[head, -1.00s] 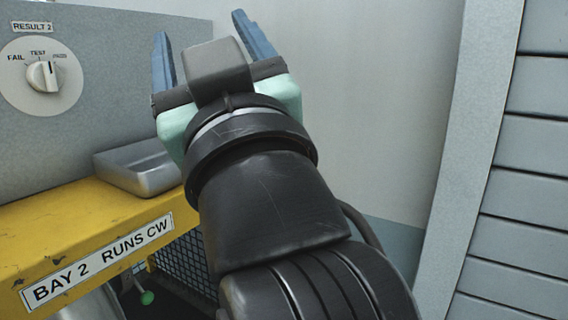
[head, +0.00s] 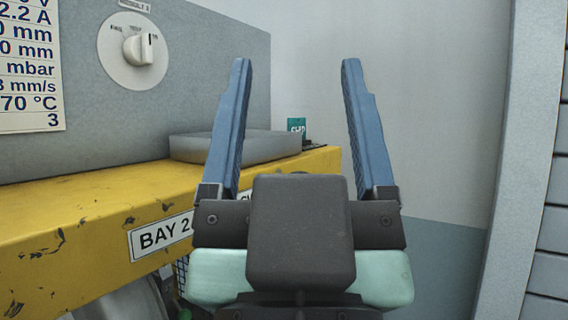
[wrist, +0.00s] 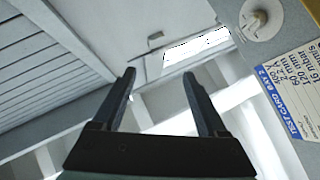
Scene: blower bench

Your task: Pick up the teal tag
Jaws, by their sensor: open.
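A small teal tag (head: 296,125) with pale lettering stands at the far end of the yellow bench, just past the grey tray, in the head view. Its lower part is partly hidden by dark items around it. My gripper (head: 295,62) is open and empty, its two blue fingers pointing up; in the picture the tag shows between them, farther off. In the wrist view my gripper (wrist: 159,73) is open with nothing between the fingers, and I cannot see the tag there.
The yellow bench (head: 95,205) runs along the left, with a grey metal tray (head: 235,147) on it. Behind is a grey panel with a white dial (head: 132,52). A slatted grey panel (head: 550,210) stands at right. The space between looks free.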

